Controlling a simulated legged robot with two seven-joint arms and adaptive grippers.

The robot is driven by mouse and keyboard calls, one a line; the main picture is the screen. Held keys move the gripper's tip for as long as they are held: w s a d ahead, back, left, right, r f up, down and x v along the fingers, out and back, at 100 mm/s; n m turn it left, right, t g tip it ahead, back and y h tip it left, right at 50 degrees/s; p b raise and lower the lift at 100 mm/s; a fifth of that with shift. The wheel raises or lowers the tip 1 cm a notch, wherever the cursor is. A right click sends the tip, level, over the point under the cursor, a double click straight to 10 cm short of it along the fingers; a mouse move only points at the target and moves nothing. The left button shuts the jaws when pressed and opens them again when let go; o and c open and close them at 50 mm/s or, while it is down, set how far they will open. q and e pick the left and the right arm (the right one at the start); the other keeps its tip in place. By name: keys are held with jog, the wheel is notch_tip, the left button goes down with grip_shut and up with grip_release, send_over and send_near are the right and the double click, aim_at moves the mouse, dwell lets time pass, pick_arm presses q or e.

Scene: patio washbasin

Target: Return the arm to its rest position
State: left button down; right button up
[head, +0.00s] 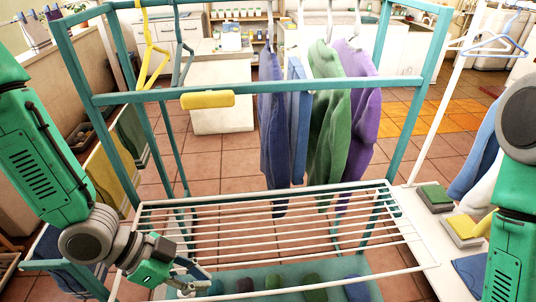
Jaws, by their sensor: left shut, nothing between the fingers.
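My left arm, green and grey, comes in from the left edge. Its gripper (190,277) is shut and empty at the front left corner of the white wire rack (270,200). From this view I cannot tell whether it touches the rack. My right arm shows only as green and grey links along the right edge. Its gripper is out of view.
A teal frame (262,88) surrounds the rack. Blue, green (330,115) and purple (357,95) garments hang at its back. Folded cloths (436,197) lie at the right. Tiled floor lies open behind.

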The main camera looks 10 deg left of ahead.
pick_arm(q)
jog(key=s+a+f+n+y+b, duration=0.3)
jog(key=a+f+n, duration=0.1)
jog(key=f, duration=0.4)
jog(key=s+a+f+n+y+b, duration=0.3)
jog(key=s+a+f+n, duration=0.1)
jog(key=f, duration=0.4)
jog(key=s+a+f+n+g+y+b, duration=0.1)
jog(key=s+a+f+n+y+b, duration=0.1)
jog(key=f, duration=0.6)
jog(key=s+a+n+b, duration=0.1)
jog(key=a+n, duration=0.1)
jog(key=n, duration=0.1)
jog(key=shift+s+a+n+y+b, duration=0.3)
jog(key=shift+y+b, duration=0.1)
pick_arm(e)
notch_tip(320, 180, down, 9)
jog(key=a, duration=0.2)
jog(key=shift+f, duration=0.15)
pick_arm(q)
jog(key=shift+d, duration=0.15)
pick_arm(e)
jog(key=shift+d, duration=0.15)
